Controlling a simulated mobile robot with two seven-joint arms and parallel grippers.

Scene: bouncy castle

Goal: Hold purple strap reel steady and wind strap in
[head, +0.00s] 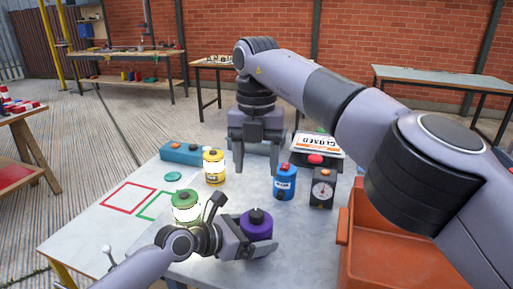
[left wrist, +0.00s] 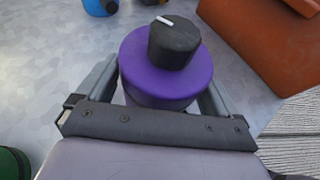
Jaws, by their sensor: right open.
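The purple strap reel (head: 257,223), with a black knob bearing a white mark on top, stands upright on the grey table. My left gripper (head: 250,240) is low at the table with its fingers on both sides of the reel. In the left wrist view the reel (left wrist: 158,84) sits between the two fingers, which appear to touch its sides. The black knob (left wrist: 173,43) is free above them. My right gripper (head: 255,160) points down behind the reel, open and empty, apart from it. I cannot make out any loose strap.
A green-topped reel (head: 186,207), a yellow one (head: 214,167) and a blue one (head: 284,182) stand nearby. An orange bin (head: 385,245) borders the right side. The outlined squares at left are mostly bare.

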